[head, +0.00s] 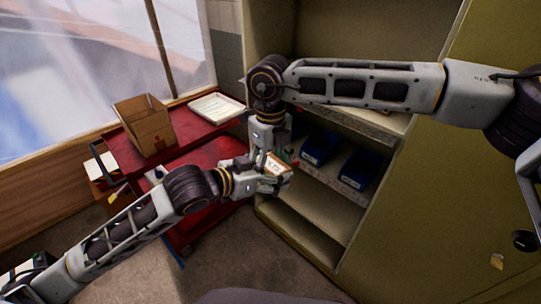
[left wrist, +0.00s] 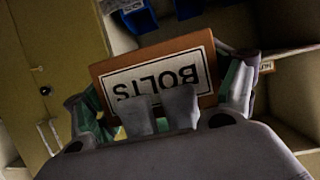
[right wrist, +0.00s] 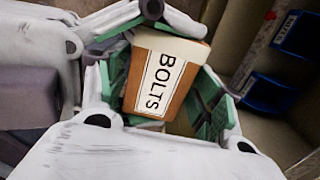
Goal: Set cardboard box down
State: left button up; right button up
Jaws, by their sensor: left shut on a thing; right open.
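A small brown cardboard box with a white BOLTS label (left wrist: 158,76) sits between the fingers of my left gripper (left wrist: 165,95), which is shut on it. In the right wrist view the same box (right wrist: 160,75) lies between the spread green-padded fingers of my right gripper (right wrist: 165,100), which is open around it. In the head view both grippers meet at the small box (head: 276,166), in the air in front of the shelves, and largely hide it. A larger open cardboard box (head: 146,124) stands on the red cart's top at the left.
The red cart (head: 190,152) also bears a white tray (head: 216,107). Blue bins (head: 358,169) stand on a shelf of the beige cabinet (head: 340,195) at the right. The cabinet's lower shelf (head: 305,231) looks empty. A window is at the upper left.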

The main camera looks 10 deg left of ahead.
jog(key=shift+f, duration=0.3)
jog(key=c, duration=1.1)
pick_arm(q)
jog(key=o, duration=1.2)
jog(key=shift+o, duration=0.2)
